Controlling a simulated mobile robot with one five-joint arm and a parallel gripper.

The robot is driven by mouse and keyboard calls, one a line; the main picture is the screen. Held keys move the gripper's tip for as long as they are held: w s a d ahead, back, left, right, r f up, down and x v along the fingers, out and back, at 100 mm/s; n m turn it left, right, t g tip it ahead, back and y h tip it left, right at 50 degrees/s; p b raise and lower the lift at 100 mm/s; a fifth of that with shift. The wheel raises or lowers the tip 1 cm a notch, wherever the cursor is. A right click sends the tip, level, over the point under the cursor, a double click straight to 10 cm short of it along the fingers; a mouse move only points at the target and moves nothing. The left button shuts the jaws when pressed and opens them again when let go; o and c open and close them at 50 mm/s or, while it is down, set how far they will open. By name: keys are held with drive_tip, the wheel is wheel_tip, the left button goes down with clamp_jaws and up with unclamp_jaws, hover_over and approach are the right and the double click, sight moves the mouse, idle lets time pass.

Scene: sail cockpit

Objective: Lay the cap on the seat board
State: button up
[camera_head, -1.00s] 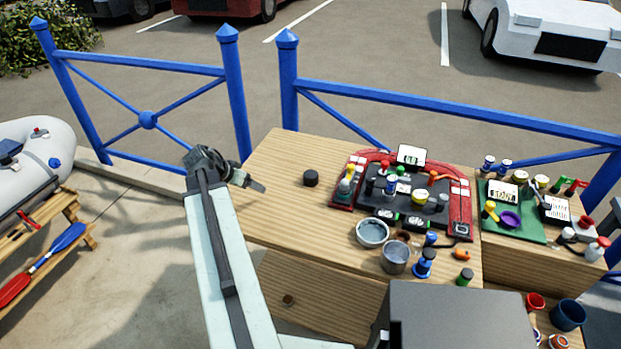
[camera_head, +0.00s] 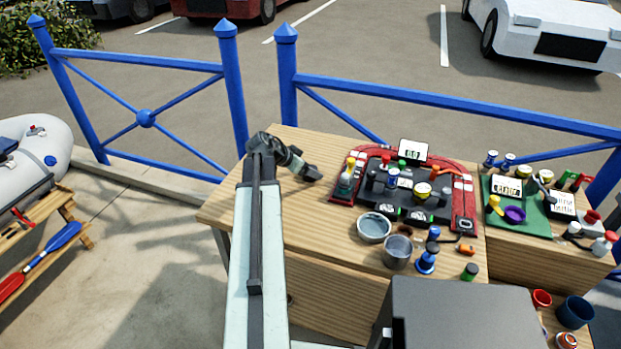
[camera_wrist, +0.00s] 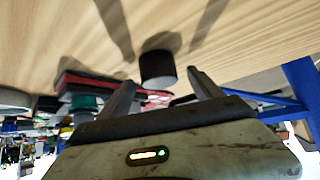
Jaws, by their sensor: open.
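A small dark round cap (camera_wrist: 157,68) sits on the wooden tabletop in the wrist view. My gripper (camera_wrist: 162,83) is open, with its two fingers pointing at the cap from either side. The cap lies just ahead, between the lines of the fingertips, and I cannot tell whether they touch it. In the head view my gripper (camera_head: 312,174) is over the left part of the table and hides the cap. I cannot tell for certain which surface is the seat board; a slatted wooden bench (camera_head: 52,203) stands at the far left.
The wooden table (camera_head: 290,220) bears a red and black panel (camera_head: 418,200) right of my gripper, with a grey bowl (camera_head: 374,229) and a metal cup (camera_head: 397,251) in front. A green mat (camera_head: 520,220) lies further right. A blue railing (camera_head: 430,103) runs behind. The table's left end is bare.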

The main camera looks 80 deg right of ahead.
drive_tip(key=shift+b+x, duration=0.3)
drive_tip(key=shift+x, duration=0.9)
drive_tip(key=shift+a+r, duration=0.1)
drive_tip(key=shift+c, duration=0.6)
drive_tip(key=c, duration=1.5)
drive_tip(key=shift+o, duration=0.2)
drive_tip(key=r+p, duration=0.4)
drive_tip(key=shift+w+a, duration=0.35)
drive_tip(key=w+a, duration=0.7)
drive_tip(key=w+a+r+p, duration=0.1)
drive_tip(key=w+a, duration=0.2)
drive_tip(key=shift+w+a, duration=0.3)
drive_tip(key=shift+w, duration=0.1)
